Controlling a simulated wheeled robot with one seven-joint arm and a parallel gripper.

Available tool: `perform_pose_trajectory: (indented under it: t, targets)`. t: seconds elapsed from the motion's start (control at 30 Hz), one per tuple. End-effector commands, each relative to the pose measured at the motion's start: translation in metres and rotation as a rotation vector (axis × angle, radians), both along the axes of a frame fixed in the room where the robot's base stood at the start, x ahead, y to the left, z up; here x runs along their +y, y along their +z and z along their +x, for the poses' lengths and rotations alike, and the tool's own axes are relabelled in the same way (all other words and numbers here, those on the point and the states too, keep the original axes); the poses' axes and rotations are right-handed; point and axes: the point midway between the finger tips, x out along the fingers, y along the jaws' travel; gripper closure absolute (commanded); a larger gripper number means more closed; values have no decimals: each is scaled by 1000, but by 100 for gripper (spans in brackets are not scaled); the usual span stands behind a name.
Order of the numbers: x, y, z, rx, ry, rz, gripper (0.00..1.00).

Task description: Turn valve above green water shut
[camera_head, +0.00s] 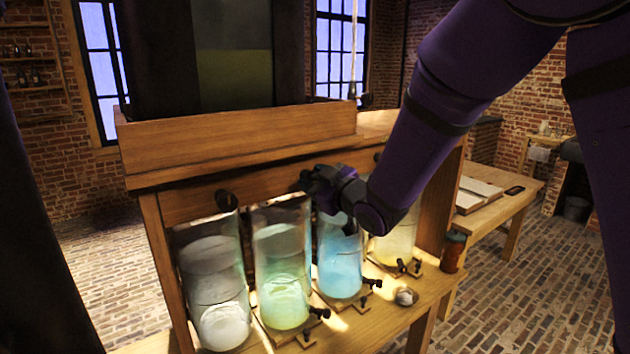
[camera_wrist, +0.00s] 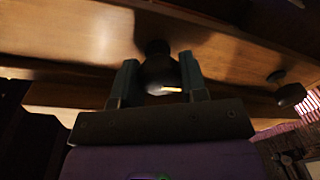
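The jar of green water (camera_head: 283,285) stands second from the left on the wooden bench. My gripper (camera_head: 312,180) is at the front board, above and between the green jar and the jar of blue water (camera_head: 340,262). In the wrist view a dark round valve knob (camera_wrist: 160,75) sits between the two fingers of my gripper (camera_wrist: 160,82). Both fingers appear to press on its sides. In the head view my gripper hides this knob, so I cannot tell for certain which jar it is above.
Another valve knob (camera_head: 227,200) is above the clear-white jar (camera_head: 218,300) at the left. A yellow jar (camera_head: 395,240) stands at the right, beside a small reddish jar (camera_head: 453,250). A second knob (camera_wrist: 288,90) shows right of my gripper. Small taps stand in front of the jars.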

Motion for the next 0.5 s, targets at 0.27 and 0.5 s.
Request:
perform_pose_trajectory:
  t: [0.27, 0.5]
  targets:
    - [0, 0, -1, 6, 1, 8, 84]
    - [0, 0, 0, 53, 1, 79, 84]
